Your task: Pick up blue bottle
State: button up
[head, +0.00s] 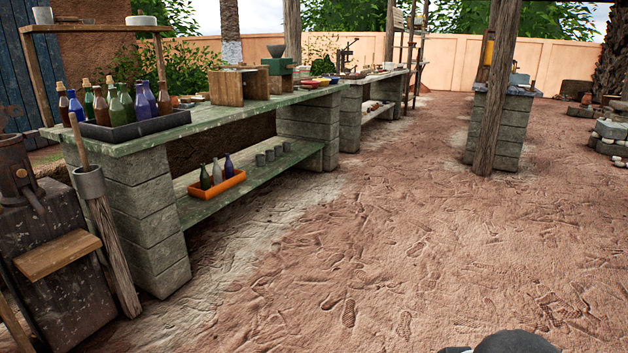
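Several blue to violet bottles stand among brown and green ones in a dark tray (135,130) on the green bench top at the left. One more blue bottle (75,106) stands at the tray's left end. On the shelf below, a dark blue bottle (229,166) stands upright at the right end of an orange tray (213,187), beside a pale and a green bottle. My gripper is not in view.
The green bench (215,118) rests on block piers. Grey cups (270,156) stand on its lower shelf. A dark metal stand with a wooden ledge (58,254) is at the near left. A wooden post (492,95) rises at the right. The earth floor (370,250) between is clear.

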aim_at(229, 170)
jog(key=i+l, duration=0.1)
jog(key=i, duration=0.5)
jog(key=i+l, duration=0.1)
jog(key=i, duration=0.5)
jog(key=i+l, duration=0.15)
jog(key=i, duration=0.45)
jog(key=i+l, duration=0.1)
jog(key=i, duration=0.5)
jog(key=i+u, duration=0.35)
jog(key=i, duration=0.15)
jog(key=i+u, duration=0.4)
jog(key=i+l+u, duration=0.35)
jog(key=i, duration=0.2)
